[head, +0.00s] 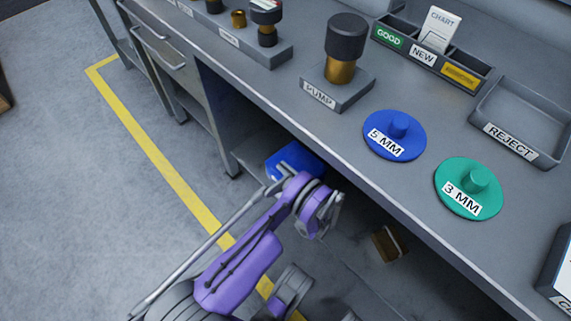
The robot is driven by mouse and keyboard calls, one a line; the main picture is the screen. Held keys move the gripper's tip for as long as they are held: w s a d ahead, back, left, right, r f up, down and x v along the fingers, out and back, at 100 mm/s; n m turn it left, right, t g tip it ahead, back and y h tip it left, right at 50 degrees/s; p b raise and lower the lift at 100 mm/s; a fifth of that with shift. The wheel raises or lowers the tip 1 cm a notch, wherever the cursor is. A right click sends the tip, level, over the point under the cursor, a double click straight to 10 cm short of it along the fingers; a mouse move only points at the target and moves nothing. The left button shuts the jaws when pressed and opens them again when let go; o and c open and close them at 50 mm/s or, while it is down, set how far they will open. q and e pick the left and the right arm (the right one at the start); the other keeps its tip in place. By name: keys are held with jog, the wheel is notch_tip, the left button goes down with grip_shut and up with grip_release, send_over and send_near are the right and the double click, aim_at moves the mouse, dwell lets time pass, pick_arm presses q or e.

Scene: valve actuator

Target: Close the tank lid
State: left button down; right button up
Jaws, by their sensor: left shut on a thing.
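My left gripper (318,216) is at the end of the purple arm, low in front of the bench and below the edge of its top. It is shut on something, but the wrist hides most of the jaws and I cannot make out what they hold. A blue box-like object (301,158) shows under the bench just beyond the wrist, partly covered by it. I cannot tell whether this is the tank, and no lid shows clearly. A long grey bar (213,240) runs beside the arm up to the blue object. I do not see my right gripper.
The bench top carries a pump (343,60), a blue 5 MM disc (381,128), a green 3 MM disc (454,182) and a reject tray (486,137). A brown object (387,244) lies below. Floor left of the yellow line is clear.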

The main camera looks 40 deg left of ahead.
pick_arm(q)
jog(key=shift+f, duration=0.4)
jog(key=c, duration=0.9)
grip_release()
jog(key=shift+f, duration=0.1)
jog(key=shift+s+d, duration=0.1)
jog(key=shift+d, duration=0.05)
jog(key=d, duration=0.3)
jog(key=d+p, duration=0.1)
jog(key=d, duration=0.3)
jog(key=d+p, duration=0.1)
jog(key=d, duration=0.2)
jog(key=shift+s+d, duration=0.25)
jog(key=shift+s, duration=0.15)
